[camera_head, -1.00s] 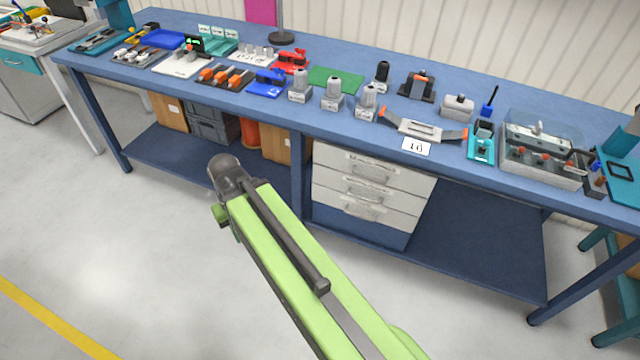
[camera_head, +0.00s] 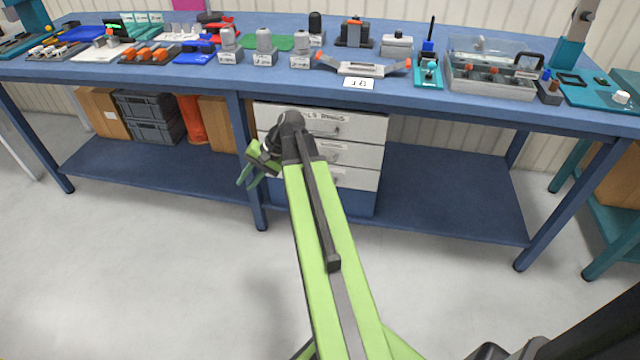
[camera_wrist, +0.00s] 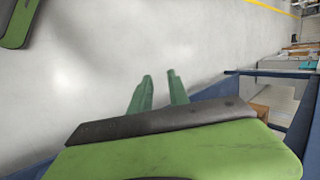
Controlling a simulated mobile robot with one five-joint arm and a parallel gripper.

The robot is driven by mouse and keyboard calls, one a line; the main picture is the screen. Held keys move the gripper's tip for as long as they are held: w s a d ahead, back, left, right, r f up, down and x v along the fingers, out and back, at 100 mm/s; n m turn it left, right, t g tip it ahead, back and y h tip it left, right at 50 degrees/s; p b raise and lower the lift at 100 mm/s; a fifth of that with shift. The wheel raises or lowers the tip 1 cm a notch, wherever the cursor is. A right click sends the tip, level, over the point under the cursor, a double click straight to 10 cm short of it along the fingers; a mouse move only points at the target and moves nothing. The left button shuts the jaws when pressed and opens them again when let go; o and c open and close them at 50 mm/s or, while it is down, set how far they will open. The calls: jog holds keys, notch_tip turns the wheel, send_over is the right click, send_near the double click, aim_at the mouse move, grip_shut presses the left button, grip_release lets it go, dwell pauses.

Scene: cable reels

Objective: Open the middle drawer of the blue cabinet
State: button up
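The blue cabinet (camera_head: 359,204) stands under the workbench, with three white drawer fronts stacked above its blue lower part. The middle drawer (camera_head: 350,154) looks shut, as do the top drawer (camera_head: 358,126) and the bottom drawer (camera_head: 358,178). My arm covers the left part of the lower fronts and partly hides the middle handle. My gripper (camera_head: 247,177) is in front of the bench leg, left of the cabinet, apart from the drawers. In the wrist view its two green fingers (camera_wrist: 158,76) are apart with bare floor between them. The drawers are not clear in that view.
The blue workbench (camera_head: 500,108) carries several tools and fixtures. Its leg (camera_head: 243,150) stands just left of the cabinet. Grey crates (camera_head: 150,117) and brown boxes are on the left under the bench. The shelf right of the cabinet (camera_head: 440,190) is empty, and the floor in front is clear.

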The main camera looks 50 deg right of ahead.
jog(key=s+d+f+m+t+b, duration=0.1)
jog(key=d+f+m+t+b, duration=0.2)
jog(key=d, duration=0.4)
jog(key=s+d+f+m+t+b, duration=0.1)
jog(key=s+d+f+b, duration=0.1)
jog(key=d+f+b, duration=0.4)
jog(key=s+d+f+m+t+b, duration=0.1)
jog(key=d+m+t+b, duration=0.2)
jog(key=d, duration=0.6)
jog(key=s+d+m+t+h+b, duration=0.1)
jog(key=s+d+m+t+b, duration=0.1)
jog(key=s+d+b, duration=0.4)
jog(key=s+d+m+t+h+b, duration=0.1)
jog(key=s+d+m+b, duration=0.2)
jog(key=d, duration=0.6)
jog(key=b+x, duration=0.2)
jog(key=x, duration=1.4)
jog(key=shift+w+f, duration=0.1)
jog(key=shift+w, duration=0.3)
jog(key=shift+c, duration=0.4)
grip_shut()
